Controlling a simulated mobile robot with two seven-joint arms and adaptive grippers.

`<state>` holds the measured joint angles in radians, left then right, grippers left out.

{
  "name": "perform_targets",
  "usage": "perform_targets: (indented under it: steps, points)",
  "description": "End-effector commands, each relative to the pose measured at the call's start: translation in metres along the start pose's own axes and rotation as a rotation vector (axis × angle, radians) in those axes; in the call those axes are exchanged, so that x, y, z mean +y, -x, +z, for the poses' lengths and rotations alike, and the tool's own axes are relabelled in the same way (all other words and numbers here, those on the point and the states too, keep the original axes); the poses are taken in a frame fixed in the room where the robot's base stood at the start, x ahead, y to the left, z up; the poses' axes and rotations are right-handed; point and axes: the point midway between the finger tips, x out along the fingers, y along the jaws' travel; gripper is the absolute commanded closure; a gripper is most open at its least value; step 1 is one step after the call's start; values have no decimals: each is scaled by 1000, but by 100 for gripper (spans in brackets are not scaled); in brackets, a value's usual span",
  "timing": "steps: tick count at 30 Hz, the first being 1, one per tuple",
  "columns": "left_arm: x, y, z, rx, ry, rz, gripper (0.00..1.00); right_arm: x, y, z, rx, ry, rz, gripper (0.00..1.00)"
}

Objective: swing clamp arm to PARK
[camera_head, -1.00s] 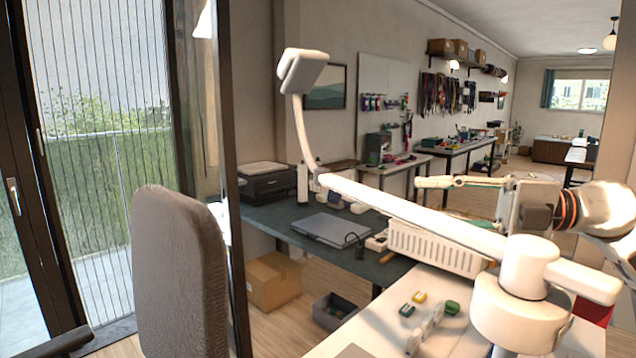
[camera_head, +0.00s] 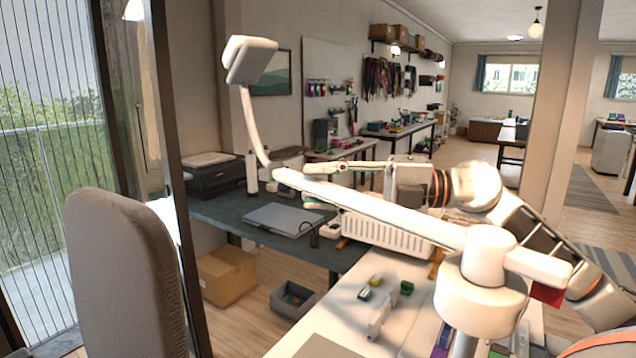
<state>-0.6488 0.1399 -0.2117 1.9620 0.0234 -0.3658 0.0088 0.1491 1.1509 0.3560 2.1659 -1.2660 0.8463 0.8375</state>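A long white jointed arm (camera_head: 390,218), which looks like the clamp arm, rises from a thick round white post (camera_head: 482,300) at the lower right. It reaches left over the table, then bends up to a white boxy head (camera_head: 250,60). My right gripper (camera_head: 306,174) comes in from the right, behind the post in the picture. Its slim greenish fingers point left, just above the white arm in the picture. Whether it touches the arm cannot be told. No object shows clearly between the fingers, and their gap is too small to judge. No PARK mark is readable. My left gripper is not in view.
A white table (camera_head: 335,325) carries small green and yellow blocks (camera_head: 370,288). Behind it, a dark desk (camera_head: 215,212) holds a closed laptop (camera_head: 283,219) and printer (camera_head: 215,175). A white slotted basket (camera_head: 385,233) stands below the arm. A chair (camera_head: 125,280) stands left.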

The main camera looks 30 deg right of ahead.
Motion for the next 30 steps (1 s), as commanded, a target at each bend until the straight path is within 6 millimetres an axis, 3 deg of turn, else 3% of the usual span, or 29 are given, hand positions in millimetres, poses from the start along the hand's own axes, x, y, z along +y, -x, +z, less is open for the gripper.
perform_targets:
  steps: [14,18,30]
  points:
    - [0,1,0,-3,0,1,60,0,-8,0,0,0,-1,69]
    - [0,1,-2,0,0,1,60,0,-8,0,0,0,-1,100]
    - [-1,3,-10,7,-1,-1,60,1,-14,-7,34,0,0,100]
